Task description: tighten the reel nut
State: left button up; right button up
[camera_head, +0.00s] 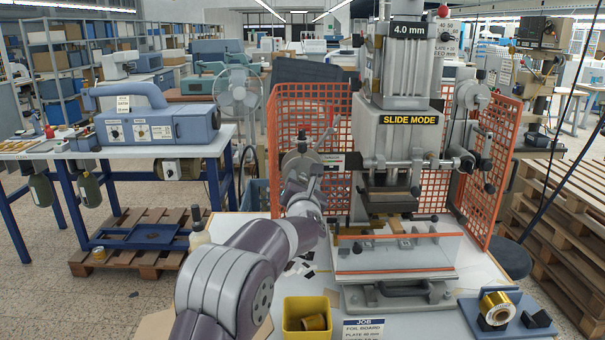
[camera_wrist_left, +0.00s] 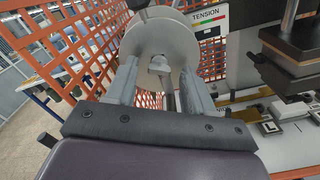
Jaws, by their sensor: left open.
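My left gripper (camera_head: 303,168) reaches up to the reel at the left side of the stamping press (camera_head: 405,110). In the left wrist view the reel's pale round disc (camera_wrist_left: 150,38) faces me, with the small grey reel nut (camera_wrist_left: 160,66) at its hub. The open left gripper (camera_wrist_left: 160,78) has one finger on each side of the nut, with gaps visible between fingers and nut. Whether the nut lies fully between the fingertips in depth, I cannot tell. In the head view the arm and gripper partly hide the reel, and the nut is not distinct. My right gripper is not in view.
An orange mesh guard (camera_head: 312,105) stands close behind the reel and around the press. A TENSION plate (camera_wrist_left: 207,17) is right of the reel. A yellow bin (camera_head: 306,318) and a gold foil roll (camera_head: 497,308) on a blue stand (camera_head: 520,322) sit at the front.

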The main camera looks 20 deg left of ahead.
pick_arm(q)
jog(key=shift+w+r, duration=0.15)
jog(key=shift+r, duration=0.05)
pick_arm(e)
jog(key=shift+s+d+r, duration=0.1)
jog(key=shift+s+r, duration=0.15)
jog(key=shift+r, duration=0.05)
pick_arm(q)
jog(key=shift+w+f, duration=0.1)
jog(key=shift+f, duration=0.05)
jog(key=shift+w+a, duration=0.1)
jog(key=shift+c, duration=1)
grip_shut()
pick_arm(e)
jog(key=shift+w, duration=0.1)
